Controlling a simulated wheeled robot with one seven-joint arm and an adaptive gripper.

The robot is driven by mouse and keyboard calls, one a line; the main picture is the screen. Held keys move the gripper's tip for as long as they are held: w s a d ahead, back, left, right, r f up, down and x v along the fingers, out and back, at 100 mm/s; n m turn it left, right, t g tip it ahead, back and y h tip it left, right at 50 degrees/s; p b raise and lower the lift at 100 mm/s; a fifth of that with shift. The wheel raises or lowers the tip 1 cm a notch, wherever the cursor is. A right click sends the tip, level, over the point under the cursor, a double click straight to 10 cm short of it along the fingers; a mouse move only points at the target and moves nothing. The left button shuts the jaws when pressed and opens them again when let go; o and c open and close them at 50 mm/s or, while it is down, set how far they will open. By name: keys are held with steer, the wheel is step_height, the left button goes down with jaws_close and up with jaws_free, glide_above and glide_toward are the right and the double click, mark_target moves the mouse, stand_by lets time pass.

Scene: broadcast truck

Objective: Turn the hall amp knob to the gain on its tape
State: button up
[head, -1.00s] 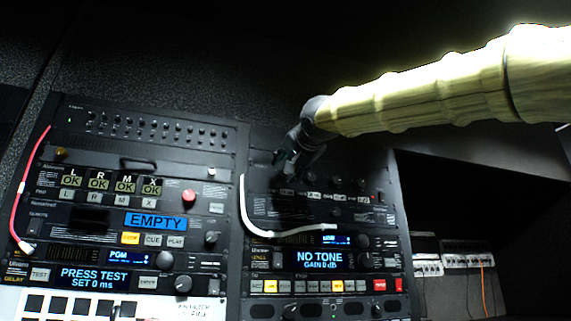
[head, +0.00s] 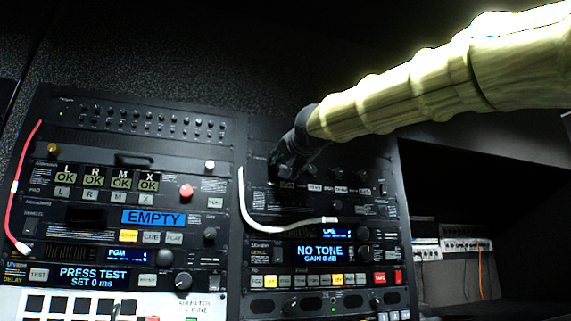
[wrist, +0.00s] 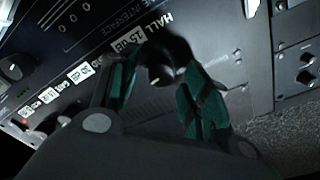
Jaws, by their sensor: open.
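The hall amp knob (wrist: 161,74) is a dark round knob with a pale pointer mark, beside the printed word HALL in the wrist view. A white tape tag (wrist: 129,42) next to it seems to read 15 dB, partly hard to read. My gripper (wrist: 160,80) is open, with one teal finger on each side of this knob; I cannot tell whether they touch it. In the head view my gripper (head: 287,167) is at the upper left of the right-hand rack and hides the knob.
The right rack's display (head: 320,252) reads NO TONE, GAIN 0 dB. A white cable (head: 262,226) hangs just below my gripper. More knobs (head: 338,173) and tape tags run to its right. The left rack has a red button (head: 186,190) and an EMPTY display (head: 154,218).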

steer(key=c, duration=1)
steer(key=shift+c, duration=0.2)
steer(key=shift+n+y+b, duration=0.3)
steer(key=shift+n+b, duration=0.45)
steer(key=shift+n, duration=7.25)
steer(key=shift+a, duration=0.1)
steer(key=o, duration=1)
